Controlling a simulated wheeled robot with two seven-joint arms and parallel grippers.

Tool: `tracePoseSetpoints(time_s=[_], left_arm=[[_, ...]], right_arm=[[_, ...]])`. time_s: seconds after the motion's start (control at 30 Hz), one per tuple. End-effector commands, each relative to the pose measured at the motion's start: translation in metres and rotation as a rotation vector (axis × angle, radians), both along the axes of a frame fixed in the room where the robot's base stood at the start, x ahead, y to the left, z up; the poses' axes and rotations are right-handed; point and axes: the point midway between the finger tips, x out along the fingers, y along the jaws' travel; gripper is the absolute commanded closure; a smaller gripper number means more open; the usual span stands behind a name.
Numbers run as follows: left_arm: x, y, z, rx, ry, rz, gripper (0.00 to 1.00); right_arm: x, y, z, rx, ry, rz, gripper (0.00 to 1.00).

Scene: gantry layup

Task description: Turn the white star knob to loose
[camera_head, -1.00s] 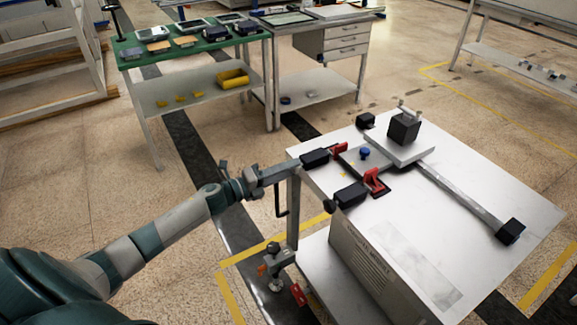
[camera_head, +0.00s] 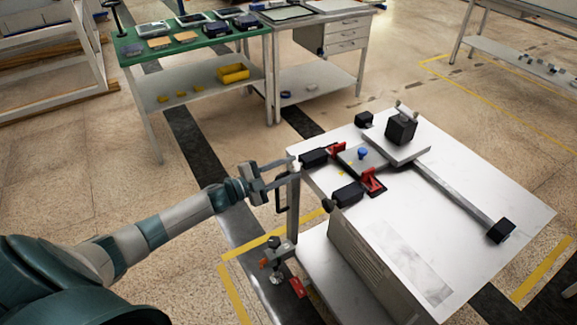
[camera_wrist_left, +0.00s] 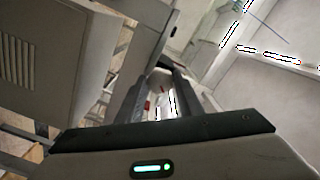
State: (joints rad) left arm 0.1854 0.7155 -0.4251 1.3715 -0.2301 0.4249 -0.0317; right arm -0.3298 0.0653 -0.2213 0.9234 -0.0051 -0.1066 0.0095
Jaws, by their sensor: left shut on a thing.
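The white star knob (camera_head: 295,165) is a small pale shape at the near left corner of the white table, by the top of a grey upright post. My left gripper (camera_head: 290,171) comes in from the left, its two fingers around the knob and shut on it. In the left wrist view, the two dark fingers of the left gripper (camera_wrist_left: 158,98) reach forward with a pale knob-like shape (camera_wrist_left: 160,76) between their tips. The knob's lobes and its turned angle are too small to tell. My right gripper is not in view.
The white table (camera_head: 470,165) carries red clamps (camera_head: 374,183) with black handles, a blue knob (camera_head: 362,153), a dark block (camera_head: 400,127) and a long rail (camera_head: 462,196). A ribbed grey panel (camera_head: 357,262) stands below the near edge. A green-topped bench (camera_head: 135,48) is behind.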

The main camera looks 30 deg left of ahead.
Motion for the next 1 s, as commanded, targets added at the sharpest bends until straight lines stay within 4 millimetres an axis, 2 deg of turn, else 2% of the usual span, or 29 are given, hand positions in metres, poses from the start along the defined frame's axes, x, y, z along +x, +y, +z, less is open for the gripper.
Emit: tracePoseSetpoints(time_s=[0.53,1.0], left_arm=[[0.0,0.0,0.0,-0.44,0.262,0.002,0.89],[-0.001,0.0,-0.001,-0.662,0.391,0.002,0.89]], right_arm=[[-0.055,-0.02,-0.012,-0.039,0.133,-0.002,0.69],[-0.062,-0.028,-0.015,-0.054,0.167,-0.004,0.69]])
